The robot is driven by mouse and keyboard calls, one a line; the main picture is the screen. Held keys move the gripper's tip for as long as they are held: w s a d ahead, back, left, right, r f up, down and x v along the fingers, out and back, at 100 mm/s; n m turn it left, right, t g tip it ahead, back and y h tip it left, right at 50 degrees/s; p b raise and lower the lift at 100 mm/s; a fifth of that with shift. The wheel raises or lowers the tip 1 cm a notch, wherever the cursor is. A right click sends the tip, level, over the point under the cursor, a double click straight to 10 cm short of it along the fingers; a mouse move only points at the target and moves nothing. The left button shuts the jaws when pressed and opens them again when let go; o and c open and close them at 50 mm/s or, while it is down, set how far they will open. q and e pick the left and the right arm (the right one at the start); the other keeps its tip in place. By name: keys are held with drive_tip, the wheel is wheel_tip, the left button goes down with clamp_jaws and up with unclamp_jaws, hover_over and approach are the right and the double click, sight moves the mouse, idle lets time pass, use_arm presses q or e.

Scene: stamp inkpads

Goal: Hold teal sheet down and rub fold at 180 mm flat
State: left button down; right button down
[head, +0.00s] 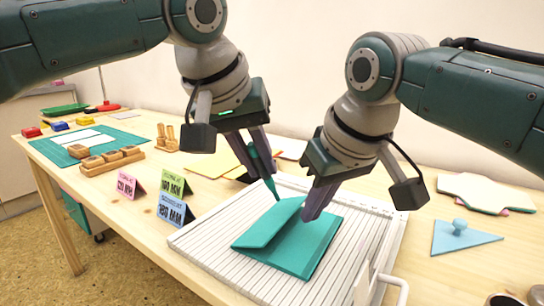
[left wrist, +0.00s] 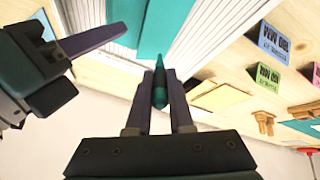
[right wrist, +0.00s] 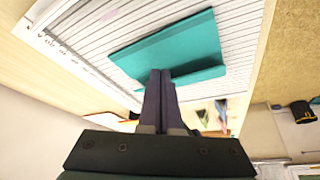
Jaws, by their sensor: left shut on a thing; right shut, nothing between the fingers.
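The teal sheet (head: 310,248) lies on a white ribbed board (head: 205,245). It is folded, and its left flap stands partly raised; it also shows in the right wrist view (right wrist: 180,45). My left gripper (head: 264,172) is shut on a pointed teal tool (left wrist: 159,90). The tool's tip points down near the far end of the fold; I cannot tell whether it touches the sheet. My right gripper (head: 310,212) is shut and empty, its fingertips at the sheet's far edge, right of the tool. They hide part of the sheet in the right wrist view (right wrist: 159,75).
Pink, green and blue cards (head: 174,210) marked with millimetre sizes stand left of the board. A blue triangle with a knob (head: 462,238) and stacked pale sheets (head: 487,190) lie to the right. Wooden stamps (head: 104,157) and a green mat (head: 52,150) are at far left.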

use_arm(q)
drive_tip(key=s+a, duration=0.5)
drive_tip(key=s, duration=0.5)
